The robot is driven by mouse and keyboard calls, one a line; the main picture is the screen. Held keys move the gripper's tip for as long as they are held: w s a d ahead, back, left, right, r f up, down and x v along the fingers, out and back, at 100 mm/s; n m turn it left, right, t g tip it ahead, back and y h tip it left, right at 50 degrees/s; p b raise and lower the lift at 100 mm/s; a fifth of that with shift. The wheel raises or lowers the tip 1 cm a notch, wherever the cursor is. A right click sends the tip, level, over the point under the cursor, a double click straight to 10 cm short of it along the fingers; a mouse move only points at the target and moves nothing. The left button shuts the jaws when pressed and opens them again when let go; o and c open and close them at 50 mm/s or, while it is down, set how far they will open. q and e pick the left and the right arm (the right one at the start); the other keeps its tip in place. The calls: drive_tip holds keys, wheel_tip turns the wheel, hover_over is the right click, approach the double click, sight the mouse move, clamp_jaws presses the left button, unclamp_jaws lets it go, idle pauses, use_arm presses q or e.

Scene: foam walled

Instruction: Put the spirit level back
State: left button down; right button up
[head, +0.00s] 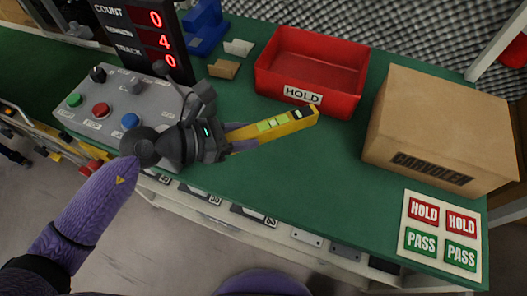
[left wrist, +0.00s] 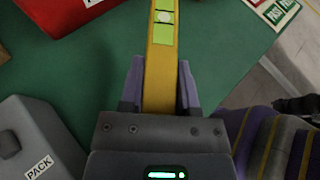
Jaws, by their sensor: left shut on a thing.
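The spirit level (head: 275,125) is a yellow bar with pale green vials. My left gripper (head: 232,139) is shut on it, and the level points out to the right over the green bench in the head view. In the left wrist view the level (left wrist: 162,62) stands between the two purple fingers of my left gripper (left wrist: 160,88). The near end of the level is hidden by the gripper. I cannot tell how high it is above the bench. My right gripper does not show in either view.
A red HOLD tray (head: 310,75), empty, stands behind the level. A cardboard box (head: 440,125) is at the right, with a HOLD/PASS label card (head: 441,237) before it. A grey button box (head: 130,105) and a count display (head: 145,35) stand left. The green bench (head: 320,150) is clear mid-right.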

sight(246, 164)
use_arm(q)
wheel_tip(246, 164, down, 9)
drive_tip(key=b, duration=0.4)
drive_tip(key=shift+r, duration=0.5)
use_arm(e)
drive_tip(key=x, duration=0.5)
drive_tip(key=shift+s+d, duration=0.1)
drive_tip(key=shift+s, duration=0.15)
use_arm(q)
drive_tip(key=c, duration=0.7)
unclamp_jaws()
drive_tip(key=shift+f, duration=0.15)
drive_tip(key=shift+c, duration=0.2)
drive_tip(key=o, duration=0.4)
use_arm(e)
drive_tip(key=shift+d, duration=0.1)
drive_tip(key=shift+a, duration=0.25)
use_arm(q)
drive_tip(key=shift+a+r, duration=0.15)
drive_tip(key=shift+r, duration=0.15)
drive_tip(key=p+v, duration=0.3)
drive_tip(key=v, duration=0.8)
drive_tip(key=shift+r, duration=0.1)
drive_tip(key=shift+s+a+r, duration=0.1)
drive_tip(key=shift+s+a, duration=0.05)
drive_tip(key=shift+a, duration=0.15)
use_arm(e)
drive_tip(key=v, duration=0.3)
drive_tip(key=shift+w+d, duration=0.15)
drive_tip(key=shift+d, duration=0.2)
